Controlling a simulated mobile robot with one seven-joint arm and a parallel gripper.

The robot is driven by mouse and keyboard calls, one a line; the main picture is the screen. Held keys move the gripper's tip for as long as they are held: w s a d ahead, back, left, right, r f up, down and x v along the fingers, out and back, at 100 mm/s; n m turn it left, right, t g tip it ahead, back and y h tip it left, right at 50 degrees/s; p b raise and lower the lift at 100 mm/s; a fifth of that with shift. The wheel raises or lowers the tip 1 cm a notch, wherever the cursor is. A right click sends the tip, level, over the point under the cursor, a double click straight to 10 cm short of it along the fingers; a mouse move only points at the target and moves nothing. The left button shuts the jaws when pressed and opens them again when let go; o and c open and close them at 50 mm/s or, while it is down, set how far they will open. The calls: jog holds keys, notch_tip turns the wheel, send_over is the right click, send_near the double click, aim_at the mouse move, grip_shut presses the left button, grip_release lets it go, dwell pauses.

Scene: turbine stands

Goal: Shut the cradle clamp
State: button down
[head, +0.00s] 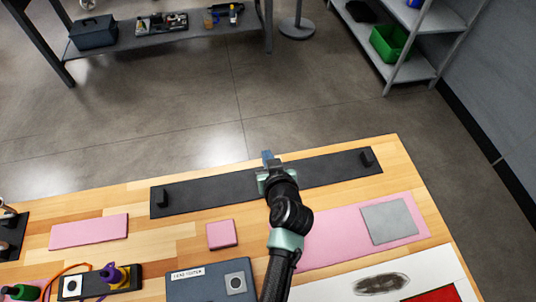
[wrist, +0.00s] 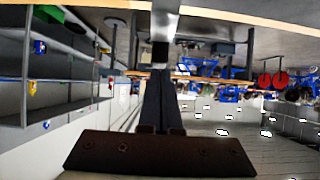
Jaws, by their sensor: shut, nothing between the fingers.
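A long black base plate (head: 225,192) lies along the far edge of the wooden bench, with a small black upright at each end. A small grey-green fitting with a blue tip (head: 267,156) shows at the plate's middle. It may be the cradle clamp, but my arm's end covers it, and I cannot tell whether the clamp is open or shut. In the wrist view my gripper (wrist: 159,66) is shut and empty, its dark fingers together. A grey metal bar (wrist: 168,18) stands close beyond the fingertips. I cannot tell whether they touch.
On the bench are pink mats (head: 88,232), a small pink block (head: 221,234), a grey plate (head: 389,221), a blue-grey box (head: 210,281) and a cable device (head: 100,281). Shelves with a green bin (head: 390,43) stand beyond.

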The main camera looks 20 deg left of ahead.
dwell(0.3)
jog(key=shift+w+f+b, duration=0.1)
jog(key=shift+f+b, duration=0.1)
jog(key=shift+b, duration=0.15)
jog(key=shift+w+a+f+g+h, duration=0.3)
jog(key=shift+w+a+f+g, duration=0.1)
jog(key=shift+w+a+f, duration=0.3)
jog(key=shift+w+b, duration=0.15)
jog(key=shift+b, duration=0.35)
jog(key=shift+d+r, duration=0.1)
